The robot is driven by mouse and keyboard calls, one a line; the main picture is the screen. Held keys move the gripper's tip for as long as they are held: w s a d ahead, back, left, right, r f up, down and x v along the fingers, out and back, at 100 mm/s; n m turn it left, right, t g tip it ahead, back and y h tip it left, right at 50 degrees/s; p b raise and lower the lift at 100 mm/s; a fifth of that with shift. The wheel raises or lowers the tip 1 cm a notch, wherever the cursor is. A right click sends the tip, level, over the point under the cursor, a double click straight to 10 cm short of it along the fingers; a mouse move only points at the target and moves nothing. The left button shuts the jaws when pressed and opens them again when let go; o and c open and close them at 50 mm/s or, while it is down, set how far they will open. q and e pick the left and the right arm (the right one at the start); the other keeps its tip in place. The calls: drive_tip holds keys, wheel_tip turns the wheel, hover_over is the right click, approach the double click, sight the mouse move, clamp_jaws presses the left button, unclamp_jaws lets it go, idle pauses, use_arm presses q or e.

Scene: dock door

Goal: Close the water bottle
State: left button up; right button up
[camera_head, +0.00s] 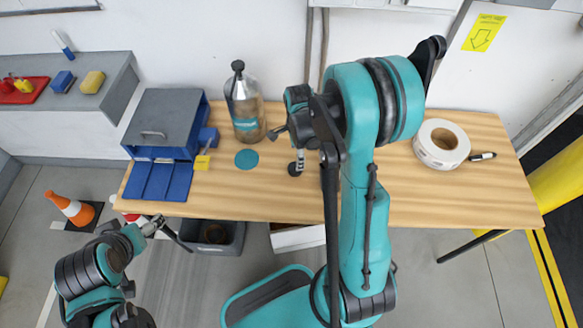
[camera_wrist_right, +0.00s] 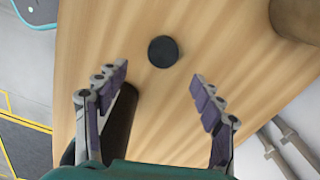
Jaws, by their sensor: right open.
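The water bottle (camera_head: 245,112) stands upright at the back of the wooden table, clear and brownish with a teal label and a dark narrow top. I cannot tell whether that top is a cap or a bare neck. A small black round piece, likely the cap (camera_wrist_right: 163,51), lies on the table, to the right and front of the bottle. My right gripper (camera_wrist_right: 158,82) is open and empty, with the black piece just beyond its fingertips. Part of the bottle likely shows at the wrist view's upper right. My left gripper (camera_head: 164,228) is off the table's front left edge, its jaw gap unclear.
A teal disc (camera_head: 247,159) lies in front of the bottle. A blue-grey box (camera_head: 163,120) stands at the left, a tape roll (camera_head: 441,144) and marker (camera_head: 482,156) at the right. A dark cylinder (camera_wrist_right: 119,122) is by my right gripper's left finger. The front right of the table is clear.

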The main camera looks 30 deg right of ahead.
sight(295, 167)
drive_tip(key=shift+f, duration=0.1)
drive_tip(key=shift+f+b, duration=0.6)
drive_tip(key=shift+f, duration=0.65)
drive_tip(key=f+b, duration=0.2)
drive_tip(key=f, duration=0.3)
drive_tip(key=shift+w+a+f+b, duration=0.15)
drive_tip(key=shift+w+b, duration=0.15)
drive_tip(key=shift+b, duration=0.1)
drive_tip(key=c, duration=0.9)
